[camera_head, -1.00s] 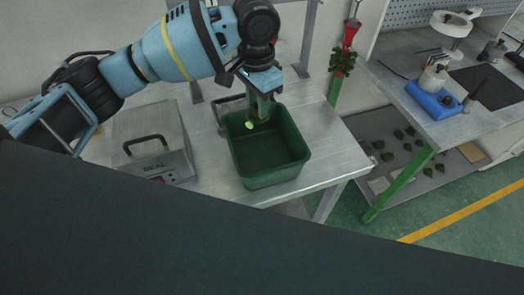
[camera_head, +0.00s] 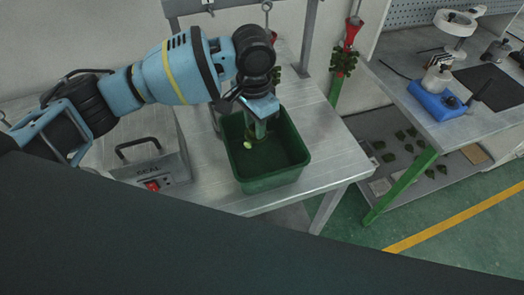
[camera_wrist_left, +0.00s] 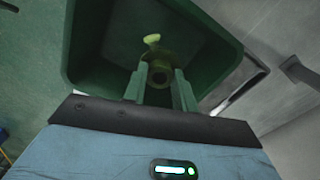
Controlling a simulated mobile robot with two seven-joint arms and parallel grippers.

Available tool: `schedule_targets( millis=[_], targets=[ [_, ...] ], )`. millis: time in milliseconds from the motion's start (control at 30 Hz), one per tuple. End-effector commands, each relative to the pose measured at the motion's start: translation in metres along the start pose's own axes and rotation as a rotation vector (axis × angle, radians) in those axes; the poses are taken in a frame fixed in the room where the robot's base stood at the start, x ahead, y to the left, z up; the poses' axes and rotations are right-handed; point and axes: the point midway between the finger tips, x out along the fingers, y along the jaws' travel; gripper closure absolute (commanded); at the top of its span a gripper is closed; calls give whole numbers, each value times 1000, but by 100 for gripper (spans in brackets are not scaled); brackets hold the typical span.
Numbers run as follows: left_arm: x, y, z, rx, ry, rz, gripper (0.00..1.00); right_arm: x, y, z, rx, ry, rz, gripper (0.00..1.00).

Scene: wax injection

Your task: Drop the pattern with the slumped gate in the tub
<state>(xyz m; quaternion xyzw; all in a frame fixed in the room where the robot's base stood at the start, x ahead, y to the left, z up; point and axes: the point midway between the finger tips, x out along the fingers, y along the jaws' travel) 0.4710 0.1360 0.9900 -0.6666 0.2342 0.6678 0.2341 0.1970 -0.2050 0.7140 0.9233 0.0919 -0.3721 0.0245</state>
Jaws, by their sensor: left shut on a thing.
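The green tub (camera_head: 268,186) stands open on the metal table. My left gripper (camera_head: 257,133) points down inside the tub's opening, near its back left wall. It is shut on a small wax pattern (camera_head: 248,144), whose pale yellow-green end sticks out below the fingers. In the left wrist view, the fingers (camera_wrist_left: 160,82) close on the pattern's ring-shaped olive part, and its pale end (camera_wrist_left: 152,39) shows beyond them against the tub's inside (camera_wrist_left: 110,35). Whether the pattern touches the tub floor, I cannot tell. The gate's shape is too small to judge. My right gripper is out of view.
A grey sealing box (camera_head: 155,170) with a black handle and red switch stands left of the tub. A red-topped stand with dark green patterns (camera_head: 345,60) is behind right. Patterns lie on a lower shelf (camera_head: 400,150) under the right bench, which carries a blue device (camera_head: 437,101).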

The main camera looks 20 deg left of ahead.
Motion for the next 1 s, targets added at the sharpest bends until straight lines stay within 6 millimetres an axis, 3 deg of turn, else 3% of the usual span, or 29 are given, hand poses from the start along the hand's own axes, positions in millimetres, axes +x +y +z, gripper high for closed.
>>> schedule_targets(
  millis=[167,200,367,667,1000],
  targets=[
    [-2,0,0,0,4,-2,94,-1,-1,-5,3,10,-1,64],
    [-3,0,0,0,4,-2,67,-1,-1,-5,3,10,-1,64],
    [-2,0,0,0,4,-2,47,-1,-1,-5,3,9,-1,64],
    [-4,0,0,0,4,-2,47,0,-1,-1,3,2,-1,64],
    [-52,0,-1,0,9,-5,47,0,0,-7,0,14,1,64]
  ],
)
